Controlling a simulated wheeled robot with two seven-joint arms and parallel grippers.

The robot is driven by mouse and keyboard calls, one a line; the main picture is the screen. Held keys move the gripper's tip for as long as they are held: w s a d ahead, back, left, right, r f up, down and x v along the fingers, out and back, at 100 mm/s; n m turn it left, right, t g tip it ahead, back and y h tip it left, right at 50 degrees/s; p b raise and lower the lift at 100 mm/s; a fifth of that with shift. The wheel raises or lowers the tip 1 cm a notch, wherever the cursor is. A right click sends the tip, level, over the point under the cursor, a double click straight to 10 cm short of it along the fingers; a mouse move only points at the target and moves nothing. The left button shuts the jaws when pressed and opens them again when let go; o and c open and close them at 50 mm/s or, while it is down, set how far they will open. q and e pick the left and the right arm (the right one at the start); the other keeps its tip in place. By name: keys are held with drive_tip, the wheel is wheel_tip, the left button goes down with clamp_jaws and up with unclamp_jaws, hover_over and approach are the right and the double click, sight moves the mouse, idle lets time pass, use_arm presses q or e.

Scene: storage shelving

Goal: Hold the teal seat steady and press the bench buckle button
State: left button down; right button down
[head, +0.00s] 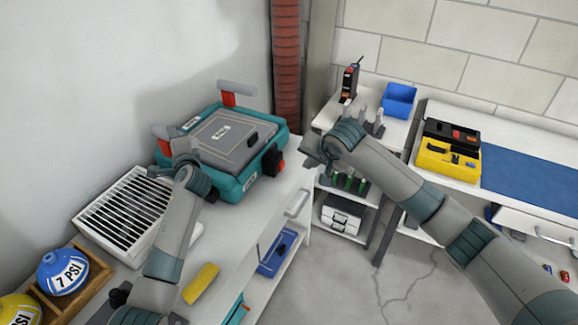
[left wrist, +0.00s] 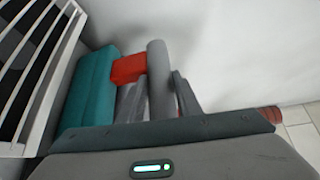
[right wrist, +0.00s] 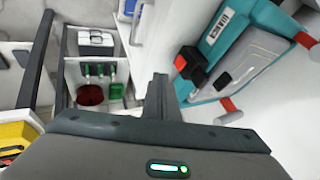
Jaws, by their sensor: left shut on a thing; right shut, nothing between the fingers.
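The teal seat (head: 232,192) sits on the white counter, with a grey top panel and two red posts with grey bars. It shows in the left wrist view (left wrist: 88,92) and the right wrist view (right wrist: 232,28). My left gripper (left wrist: 160,98) is shut on the grey bar (left wrist: 158,60) at the seat's left end; the arm partly hides this in the head view. The black buckle with its red button (head: 281,165) is on the seat's right side, also in the right wrist view (right wrist: 191,62). My right gripper (head: 308,158) is shut and empty, right of the buckle and apart from it.
A white slatted rack (head: 125,208) and a wooden tray with round weights (head: 62,272) are left of the seat. A shelf unit with a blue bin (head: 399,100) stands at right. A yellow-black case (head: 448,155) is farther right. Open floor lies between.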

sight(282, 166)
use_arm(q)
drive_tip(key=shift+f, duration=0.15)
use_arm(e)
drive_tip(key=x, duration=0.3)
drive_tip(key=a+x, duration=0.1)
drive_tip(key=x, duration=0.3)
drive_tip(key=a+r+x, duration=0.1)
drive_tip(key=x, duration=0.3)
drive_tip(key=shift+w+a+f, duration=0.1)
drive_tip(key=shift+w+a, duration=0.05)
drive_tip(key=shift+w, duration=0.3)
drive_tip(key=shift+w+a, duration=0.25)
drive_tip(key=shift+a, duration=0.2)
